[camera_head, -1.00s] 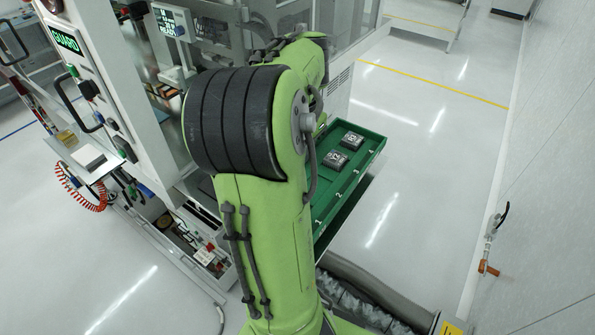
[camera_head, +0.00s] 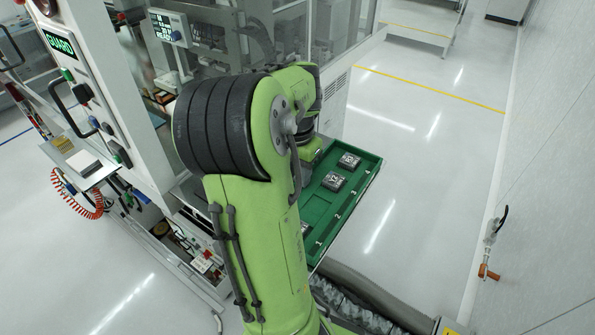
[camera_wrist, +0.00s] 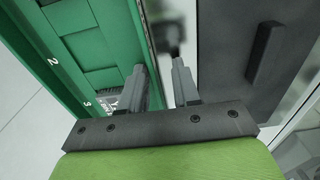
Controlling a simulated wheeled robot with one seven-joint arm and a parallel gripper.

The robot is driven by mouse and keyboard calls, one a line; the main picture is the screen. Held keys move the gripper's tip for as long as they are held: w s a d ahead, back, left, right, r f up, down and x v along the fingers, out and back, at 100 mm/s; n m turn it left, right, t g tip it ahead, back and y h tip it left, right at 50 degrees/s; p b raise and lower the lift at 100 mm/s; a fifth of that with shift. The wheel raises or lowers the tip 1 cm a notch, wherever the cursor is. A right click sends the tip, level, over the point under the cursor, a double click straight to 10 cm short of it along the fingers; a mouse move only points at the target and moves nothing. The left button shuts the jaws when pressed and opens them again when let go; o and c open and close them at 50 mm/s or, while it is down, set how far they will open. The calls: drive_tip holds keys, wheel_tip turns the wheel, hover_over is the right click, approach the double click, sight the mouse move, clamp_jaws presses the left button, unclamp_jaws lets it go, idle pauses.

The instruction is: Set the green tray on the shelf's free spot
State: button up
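I cannot make out the shelf's free spot.
The white machine (camera_head: 142,95) with a GUARD sign stands to the left and behind my arm. A dark panel with a bar handle (camera_wrist: 263,52) is close to the right finger. The floor (camera_head: 415,165) right of the tray is clear up to the wall (camera_head: 545,215).

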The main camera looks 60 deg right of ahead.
wheel_tip(320, 180, up, 12)
drive_tip(key=p, duration=0.3)
drive_tip(key=shift+a+r, duration=0.2)
drive_tip(key=shift+w, duration=0.15)
